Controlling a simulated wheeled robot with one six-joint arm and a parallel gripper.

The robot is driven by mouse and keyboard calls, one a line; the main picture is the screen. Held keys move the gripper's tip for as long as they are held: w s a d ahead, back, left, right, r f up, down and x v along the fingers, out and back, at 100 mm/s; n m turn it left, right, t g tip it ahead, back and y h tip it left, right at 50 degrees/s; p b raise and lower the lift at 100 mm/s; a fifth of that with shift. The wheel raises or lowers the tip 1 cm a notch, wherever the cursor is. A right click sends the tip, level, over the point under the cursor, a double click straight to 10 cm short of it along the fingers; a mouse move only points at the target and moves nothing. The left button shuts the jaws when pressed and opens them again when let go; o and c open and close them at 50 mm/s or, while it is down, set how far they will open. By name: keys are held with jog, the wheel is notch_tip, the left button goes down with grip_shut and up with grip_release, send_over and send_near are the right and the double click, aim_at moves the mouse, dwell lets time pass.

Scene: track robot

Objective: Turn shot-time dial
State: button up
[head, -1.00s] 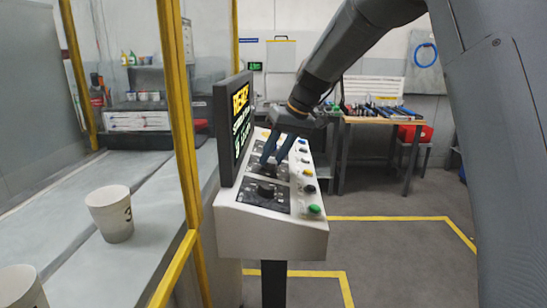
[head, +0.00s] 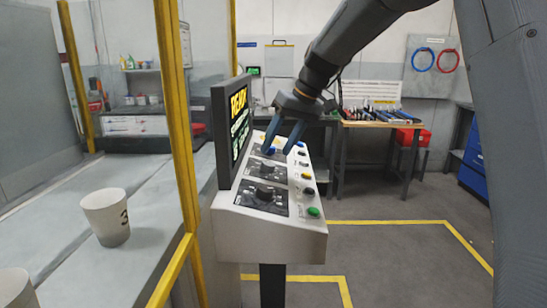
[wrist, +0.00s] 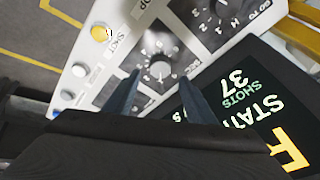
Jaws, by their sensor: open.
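The slanted white control console (head: 270,235) stands in the middle of the head view, with several black dial panels along its top. My gripper (head: 279,152) is open over the far part of the console, its two blue-grey fingers pointing down. In the wrist view, a round dial (wrist: 160,68) with a numbered scale lies just ahead of and between the fingertips of my gripper (wrist: 159,77). I cannot tell whether they touch it. Part of its label is hidden or unreadable. Another dial (wrist: 222,9) is at the top edge. The nearest dial (head: 264,191) in the head view is clear of my gripper.
A display screen (head: 232,130) rises on the console's left edge, close to my gripper. Coloured buttons, including a green one (head: 314,211), line the right edge. A yellow post (head: 180,120) and a paper cup (head: 106,216) are to the left. Floor to the right is clear.

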jog(key=v, duration=0.2)
jog(key=shift+d+r, duration=0.2)
jog(key=shift+r, duration=0.15)
jog(key=shift+s, duration=0.1)
